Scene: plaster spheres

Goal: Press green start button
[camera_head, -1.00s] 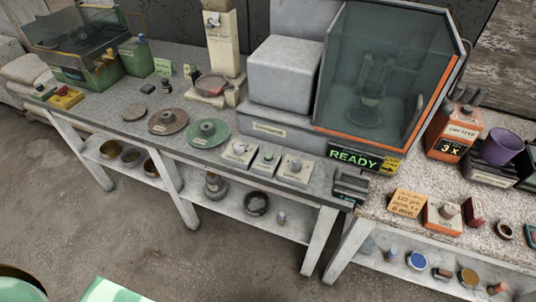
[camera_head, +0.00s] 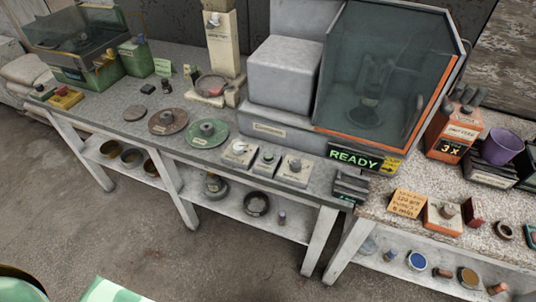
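A row of three small control boxes sits at the front edge of the grey bench, left of the lit READY display (camera_head: 354,158). The middle box (camera_head: 265,159) carries a small green button on top, which I take as the start button. The left box (camera_head: 239,152) and the right box (camera_head: 294,170) each have a pale round knob. Nothing touches the boxes. Neither gripper shows in the head view.
Behind the boxes stands a grey machine with a glass-fronted chamber (camera_head: 380,75) edged in orange. Green and brown discs (camera_head: 207,132) lie to the left. A speckled bench with an orange box (camera_head: 454,133) and purple cup (camera_head: 502,146) stands right. Open floor lies in front.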

